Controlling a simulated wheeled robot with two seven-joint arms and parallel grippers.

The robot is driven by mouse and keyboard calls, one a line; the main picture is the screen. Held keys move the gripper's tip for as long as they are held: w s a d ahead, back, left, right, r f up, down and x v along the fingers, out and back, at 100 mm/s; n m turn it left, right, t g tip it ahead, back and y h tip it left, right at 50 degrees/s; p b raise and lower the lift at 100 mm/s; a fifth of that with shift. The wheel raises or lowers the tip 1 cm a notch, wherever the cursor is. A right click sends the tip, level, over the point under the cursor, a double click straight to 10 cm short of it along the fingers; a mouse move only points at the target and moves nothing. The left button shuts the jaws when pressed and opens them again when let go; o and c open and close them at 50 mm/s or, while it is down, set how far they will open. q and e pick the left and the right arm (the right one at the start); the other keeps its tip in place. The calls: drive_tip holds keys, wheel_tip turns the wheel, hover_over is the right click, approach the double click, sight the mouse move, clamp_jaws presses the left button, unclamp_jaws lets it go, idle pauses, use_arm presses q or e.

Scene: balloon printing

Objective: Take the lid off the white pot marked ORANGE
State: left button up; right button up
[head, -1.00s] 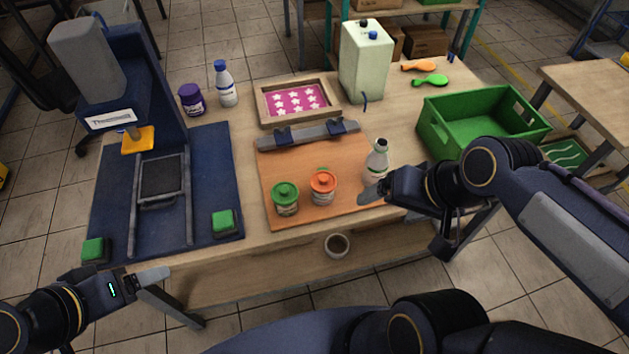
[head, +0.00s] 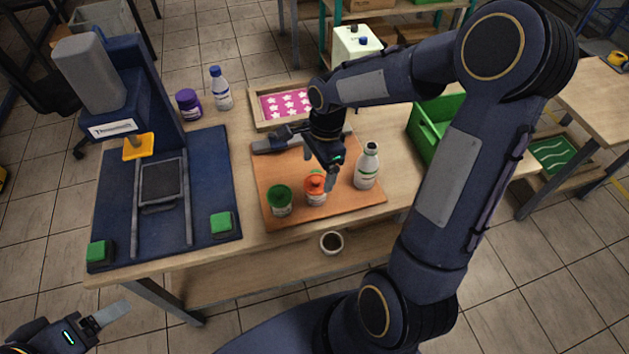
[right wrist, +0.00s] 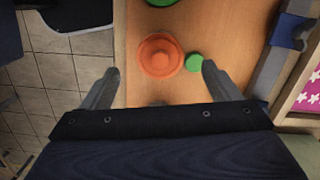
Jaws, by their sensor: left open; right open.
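The white pot with the orange lid (head: 315,186) stands on the brown board (head: 345,208), its lid on top; any label is too small to read. In the right wrist view the round orange lid (right wrist: 161,56) with its knob lies between and just beyond my fingertips. My right gripper (head: 318,172) is open and empty above the pot, pointing down, and partly covers the lid in the head view. The white pot with the green lid (head: 279,200) stands to its left. My left gripper (head: 108,315) is open and empty at the lower left, off the table.
A framed pink screen (head: 284,103) lies behind the board. A press (head: 110,110) stands left; a green crate (head: 425,130) is right, partly hidden by my arm.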

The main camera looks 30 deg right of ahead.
sight(316, 180)
drive_tip(key=f, duration=0.3)
drive_tip(key=shift+a+f, duration=0.25)
drive_tip(key=shift+f, duration=0.05)
drive_tip(key=c, duration=1.1)
